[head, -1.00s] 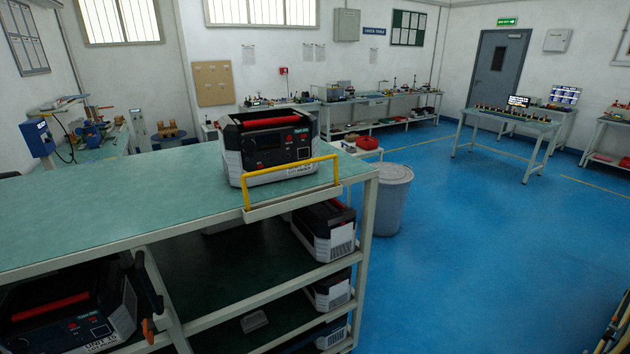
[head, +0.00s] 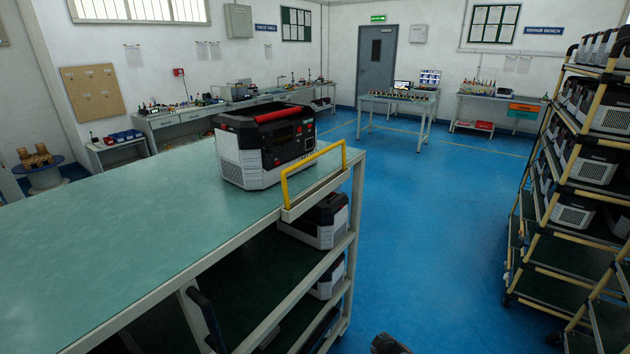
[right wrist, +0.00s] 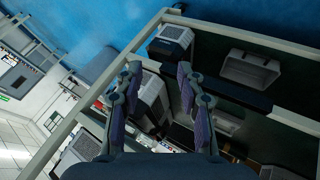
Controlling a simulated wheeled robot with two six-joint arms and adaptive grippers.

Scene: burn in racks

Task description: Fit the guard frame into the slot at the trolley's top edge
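The guard frame (head: 284,187) is a yellow U-shaped bar in the head view. It stands upright at the near right corner of the trolley's top (head: 130,235), its lower ends meeting the pale channel (head: 318,195) along the edge. I cannot tell how deep its ends sit. My right gripper (right wrist: 157,78) is open and empty in the right wrist view, its fingers apart in front of the trolley's shelves. A dark part at the bottom of the head view may be my right arm. A dark blue bar by the trolley's post may be my left gripper; its fingers cannot be made out.
A black and grey unit with a red handle (head: 266,145) stands on the top behind the frame. More units (head: 322,222) sit on the shelves below. A yellow-framed rack (head: 560,185) full of units stands at the right. Blue floor (head: 430,220) lies clear between.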

